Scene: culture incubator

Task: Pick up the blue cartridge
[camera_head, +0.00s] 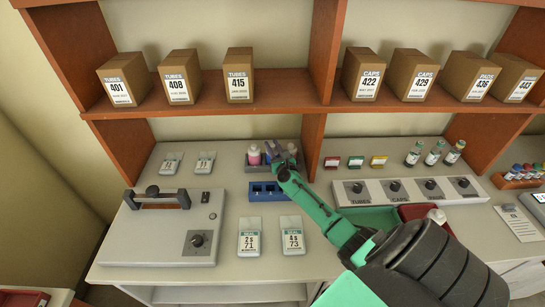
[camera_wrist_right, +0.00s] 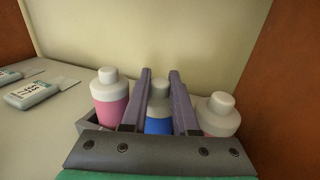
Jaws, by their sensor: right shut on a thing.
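The blue cartridge (camera_wrist_right: 158,125), with a white cap, stands upright in a grey tray (camera_wrist_right: 88,127) between two pink cartridges, one on the left (camera_wrist_right: 110,105) and one on the right (camera_wrist_right: 219,118). My right gripper (camera_wrist_right: 160,72) is shut on the blue cartridge, one purple finger on each side. In the head view the right gripper (camera_head: 272,150) reaches into the tray at the back of the bench, and its arm hides much of the tray. The left pink cartridge (camera_head: 254,156) shows beside it. My left gripper is not in view.
A blue rack (camera_head: 262,190) with holes lies just in front of the tray. A lidded grey device (camera_head: 165,228) stands at left, a panel with knobs (camera_head: 400,190) at right. A shelf (camera_head: 290,104) with boxes runs above; a wooden upright (camera_head: 313,147) is close on the right.

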